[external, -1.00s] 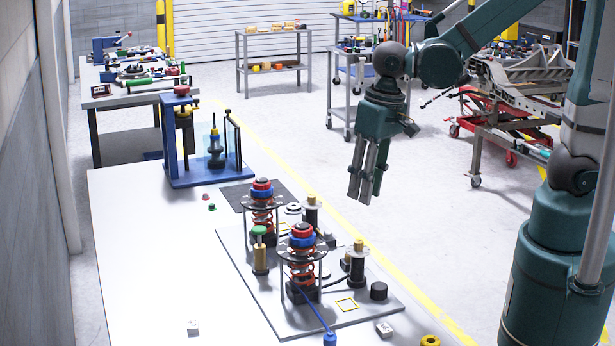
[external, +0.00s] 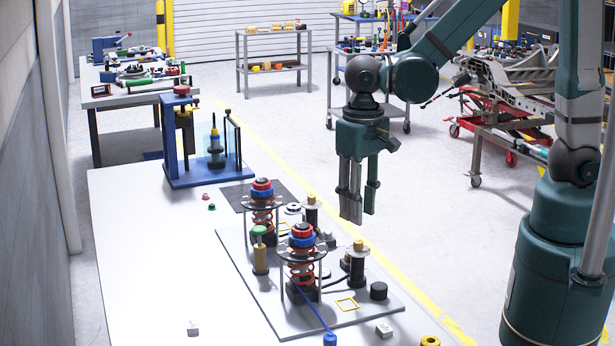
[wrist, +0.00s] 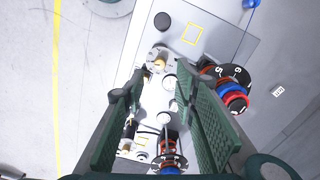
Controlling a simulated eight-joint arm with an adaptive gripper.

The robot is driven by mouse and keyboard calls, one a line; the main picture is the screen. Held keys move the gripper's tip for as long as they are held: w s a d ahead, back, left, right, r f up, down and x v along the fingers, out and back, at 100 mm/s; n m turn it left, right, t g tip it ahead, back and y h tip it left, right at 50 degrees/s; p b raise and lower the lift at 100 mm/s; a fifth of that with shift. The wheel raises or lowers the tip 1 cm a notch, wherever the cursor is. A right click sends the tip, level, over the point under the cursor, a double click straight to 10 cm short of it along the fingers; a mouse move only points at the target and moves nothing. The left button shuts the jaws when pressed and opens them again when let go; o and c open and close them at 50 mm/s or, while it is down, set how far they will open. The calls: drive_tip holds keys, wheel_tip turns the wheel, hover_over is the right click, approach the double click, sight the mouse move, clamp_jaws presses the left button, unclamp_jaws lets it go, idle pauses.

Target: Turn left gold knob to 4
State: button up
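Two black cylinders with gold knobs stand on the grey plate (external: 250,285). The left gold knob (external: 311,198) is farther back, and the right gold knob (external: 358,245) is nearer the camera. My gripper (external: 360,216) hangs above the plate's right side, fingers pointing down, near and above the right knob in the external view. In the wrist view, my gripper (wrist: 156,88) has its fingers wide apart with nothing held. One gold knob (wrist: 159,63) shows ahead between the fingertips. The knobs' own markings are too small to read.
Two red-and-blue-topped spring assemblies (external: 302,262) (external: 262,205) stand beside the knobs. A green-capped gold post (external: 260,255) is left of them. A black numbered disc (wrist: 228,72) shows in the wrist view. A blue press fixture (external: 205,180) stands at the back. The table's left side is mostly clear.

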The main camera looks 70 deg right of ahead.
sight(359, 241)
drive_tip(key=shift+f, duration=0.15)
drive_tip(key=shift+f, duration=3.75)
drive_tip(key=c, duration=0.9)
